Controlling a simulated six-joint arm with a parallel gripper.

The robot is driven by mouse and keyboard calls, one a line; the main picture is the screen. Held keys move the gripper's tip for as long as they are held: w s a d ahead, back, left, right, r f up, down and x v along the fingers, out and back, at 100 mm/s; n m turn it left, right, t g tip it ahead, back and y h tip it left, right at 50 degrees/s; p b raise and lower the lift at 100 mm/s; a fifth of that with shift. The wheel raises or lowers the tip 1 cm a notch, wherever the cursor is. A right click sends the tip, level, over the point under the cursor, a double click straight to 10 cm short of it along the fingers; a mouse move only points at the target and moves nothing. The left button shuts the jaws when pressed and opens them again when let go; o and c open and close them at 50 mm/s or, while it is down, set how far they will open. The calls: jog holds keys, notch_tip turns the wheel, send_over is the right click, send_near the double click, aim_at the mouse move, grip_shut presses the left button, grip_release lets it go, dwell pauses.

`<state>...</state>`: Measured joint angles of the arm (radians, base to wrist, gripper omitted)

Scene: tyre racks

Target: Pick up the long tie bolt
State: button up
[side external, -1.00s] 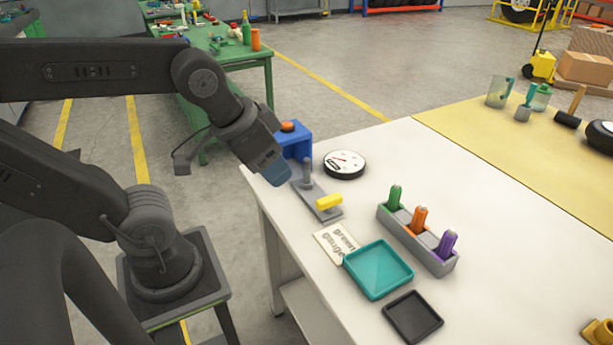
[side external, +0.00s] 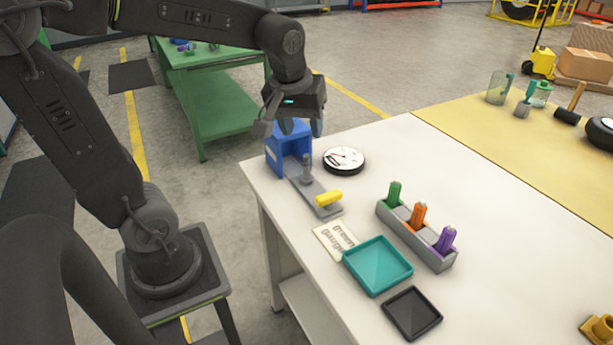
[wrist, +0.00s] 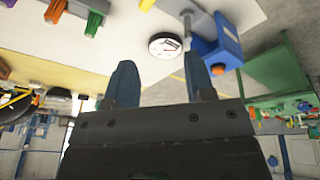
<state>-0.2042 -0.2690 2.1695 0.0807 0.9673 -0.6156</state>
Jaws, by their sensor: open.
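I cannot pick out a long tie bolt with certainty. A grey upright pin (side external: 307,170) stands on a grey plate with a yellow handle (side external: 328,198), beside the blue stand (side external: 290,152); I cannot tell if the pin is a bolt. My gripper (side external: 292,128) is open, pointing down just above or in front of the blue stand at the bench's far left corner. In the wrist view my gripper (wrist: 161,83) has its two blue fingers apart with nothing between them; the blue stand (wrist: 215,45) is beyond the right finger.
A round white dial (side external: 344,160) lies right of the stand. A grey rack (side external: 437,260) holds green, orange and purple pegs. A lettered card (side external: 332,240), a teal tray (side external: 378,266) and a black tray (side external: 412,313) lie nearer.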

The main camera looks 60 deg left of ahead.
aim_at(307, 155)
jog(key=w+a+f+n+g, duration=0.3)
jog(key=w+a+f+n, duration=0.4)
jog(key=a+n, duration=0.3)
jog(key=shift+m, duration=0.5)
jog(key=f, duration=0.2)
jog(key=a+f, duration=0.1)
jog(key=f, duration=0.1)
jog(key=a+f, duration=0.1)
jog(key=f, duration=0.2)
jog(key=shift+w+a+f, duration=0.1)
jog(key=shift+w, duration=0.1)
jog(key=shift+w+a+f, duration=0.1)
jog(key=shift+a+f, duration=0.05)
jog(key=shift+f, duration=0.8)
jog(key=shift+w+a+f, duration=0.1)
jog(key=shift+a+f, duration=0.05)
jog(key=shift+f, duration=0.85)
jog(key=shift+w+a+f, duration=0.1)
jog(key=shift+a+f, duration=0.05)
jog(key=shift+f, duration=0.8)
jog(key=shift+c, duration=0.2)
grip_shut()
